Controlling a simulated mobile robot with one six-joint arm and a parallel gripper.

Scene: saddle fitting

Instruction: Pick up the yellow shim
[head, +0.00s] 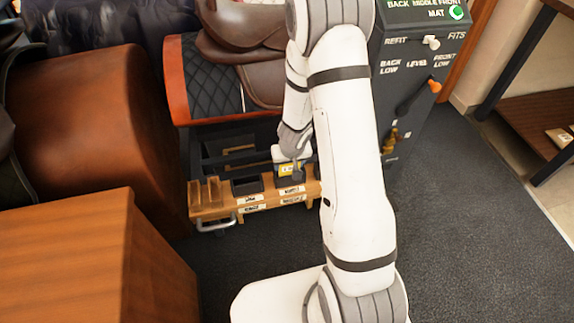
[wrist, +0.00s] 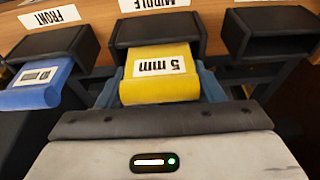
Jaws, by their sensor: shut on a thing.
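The yellow shim (wrist: 160,62) bears a "5 mm" label and shows in the wrist view, at the mouth of the dark holder (wrist: 155,30) under the "MIDDLE" label. Its far end is at or inside that holder; I cannot tell how deep it sits. My gripper (wrist: 160,88) is shut on the shim, with blue-grey fingers on its left and right sides. In the head view my gripper (head: 291,160) is at the wooden rack, with a bit of yellow (head: 287,170) showing below it.
A blue shim (wrist: 38,87) sticks out of the left holder, labelled "FRONT". The right holder (wrist: 270,32) looks empty. The wooden rack (head: 225,212) has a metal handle at its front. A control panel (head: 415,60) stands right of my arm, and a wooden block (head: 95,260) fills the lower left.

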